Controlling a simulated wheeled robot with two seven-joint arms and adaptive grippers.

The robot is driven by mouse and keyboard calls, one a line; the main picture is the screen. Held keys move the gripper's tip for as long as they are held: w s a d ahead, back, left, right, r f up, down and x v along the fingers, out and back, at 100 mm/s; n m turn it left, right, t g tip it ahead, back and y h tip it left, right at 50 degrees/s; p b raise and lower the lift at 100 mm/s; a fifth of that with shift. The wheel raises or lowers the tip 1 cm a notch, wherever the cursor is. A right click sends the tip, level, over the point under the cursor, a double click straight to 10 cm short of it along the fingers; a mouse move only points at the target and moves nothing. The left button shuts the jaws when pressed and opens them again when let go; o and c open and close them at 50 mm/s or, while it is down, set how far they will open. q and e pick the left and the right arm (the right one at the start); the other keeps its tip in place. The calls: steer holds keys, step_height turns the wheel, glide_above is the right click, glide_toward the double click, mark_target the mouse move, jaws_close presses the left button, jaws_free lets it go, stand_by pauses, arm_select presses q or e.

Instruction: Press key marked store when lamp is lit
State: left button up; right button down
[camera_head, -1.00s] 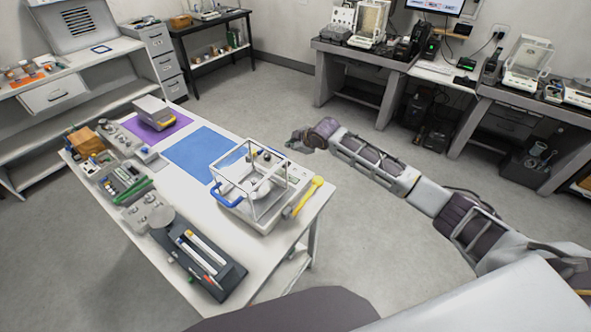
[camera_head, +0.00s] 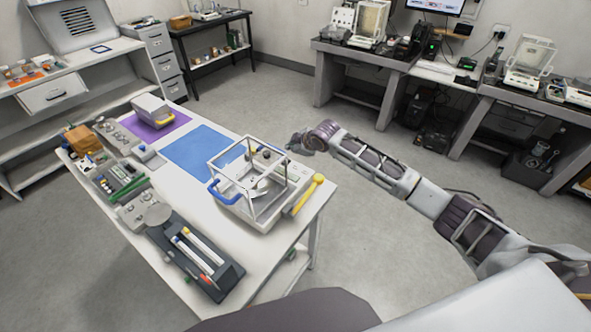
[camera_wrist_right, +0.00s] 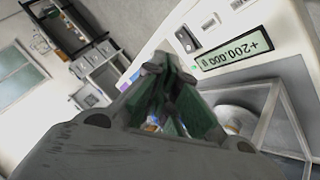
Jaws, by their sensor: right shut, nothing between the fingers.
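The balance (camera_head: 282,207), with a clear draft shield and blue handle, stands at the right end of the white table. A dark key (camera_wrist_right: 187,39) and a smaller marked panel part (camera_wrist_right: 208,22) are beside the display. My right gripper (camera_head: 296,143) is just beyond the balance's far right side. In the wrist view its closed, empty fingers (camera_wrist_right: 160,68) are near the dark key; contact is unclear. My left gripper is out of view.
A yellow-handled tool (camera_head: 307,194) lies beside the balance. A blue mat (camera_head: 196,150), a purple mat (camera_head: 158,127) and a dark tray (camera_head: 220,281) are on the table. Open floor lies right of the table; benches with equipment stand behind.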

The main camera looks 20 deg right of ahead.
mark_target(293, 169)
steer(key=shift+f+b, duration=1.8)
steer(key=shift+f, duration=0.1)
steer(key=shift+f+b, duration=0.3)
steer(key=shift+f, duration=0.85)
steer(key=shift+f, duration=0.4)
steer(key=shift+f, duration=0.45)
stand_by(0.8)
steer(key=shift+r+p, duration=0.1)
steer(key=shift+p, duration=0.2)
steer(key=shift+r+p, duration=0.75)
steer(key=shift+p, duration=0.1)
steer(key=shift+r, duration=0.15)
step_height(293, 169, up, 5)
steer(key=p, duration=0.4)
steer(key=shift+p, duration=0.4)
